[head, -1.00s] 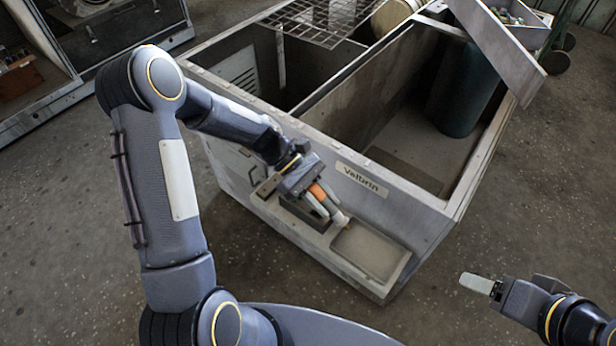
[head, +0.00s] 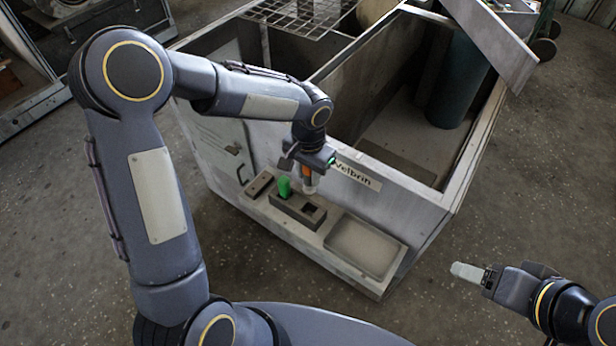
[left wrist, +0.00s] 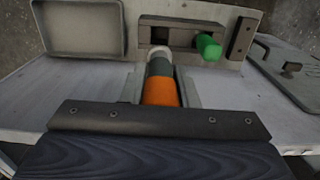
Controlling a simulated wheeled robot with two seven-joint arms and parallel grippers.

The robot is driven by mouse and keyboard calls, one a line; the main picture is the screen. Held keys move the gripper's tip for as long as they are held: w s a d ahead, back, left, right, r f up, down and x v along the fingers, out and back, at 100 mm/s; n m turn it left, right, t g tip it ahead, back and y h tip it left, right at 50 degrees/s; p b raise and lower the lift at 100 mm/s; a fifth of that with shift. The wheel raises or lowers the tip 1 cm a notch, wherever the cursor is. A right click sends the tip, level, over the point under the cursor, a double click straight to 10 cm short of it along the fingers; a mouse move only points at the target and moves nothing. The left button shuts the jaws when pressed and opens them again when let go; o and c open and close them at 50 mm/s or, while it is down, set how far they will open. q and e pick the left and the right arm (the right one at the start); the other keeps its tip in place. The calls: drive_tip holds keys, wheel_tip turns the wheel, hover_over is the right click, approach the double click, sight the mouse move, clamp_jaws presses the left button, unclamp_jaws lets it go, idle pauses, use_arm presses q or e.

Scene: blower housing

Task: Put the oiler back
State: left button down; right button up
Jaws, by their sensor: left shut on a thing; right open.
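The oiler (left wrist: 161,88), a cylinder with orange, dark grey and whitish bands, is held between the fingers of my left gripper (head: 310,184). In the head view its orange part (head: 306,173) shows at the fingers, and the rest is mostly hidden. The gripper points down, close to the front wall of the housing, above a dark holder block (head: 289,208). The block also shows in the left wrist view (left wrist: 180,24), with an empty square opening beside a green-handled item. The oiler appears apart from the block. My right gripper (head: 478,275) is open and empty at lower right.
The green item (head: 284,187) stands in the block's left part. A shallow tray (head: 366,246) lies right of the block on the same ledge, and a small flat block (head: 259,184) lies left. The open-topped housing (head: 400,185) rises behind. Floor is clear in front.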

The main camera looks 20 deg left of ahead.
sight(309, 191)
use_arm(q)
drive_tip(key=shift+f+b, duration=2.6)
drive_tip(key=shift+f, duration=1.05)
drive_tip(key=shift+f, duration=0.1)
drive_tip(key=shift+f+b, duration=0.95)
drive_tip(key=shift+b, duration=0.05)
drive_tip(key=shift+f, duration=0.1)
drive_tip(key=shift+f+b, duration=0.85)
drive_tip(key=shift+f, duration=0.1)
drive_tip(key=shift+f, duration=0.1)
drive_tip(key=shift+f+b, duration=0.5)
drive_tip(key=shift+b, duration=0.05)
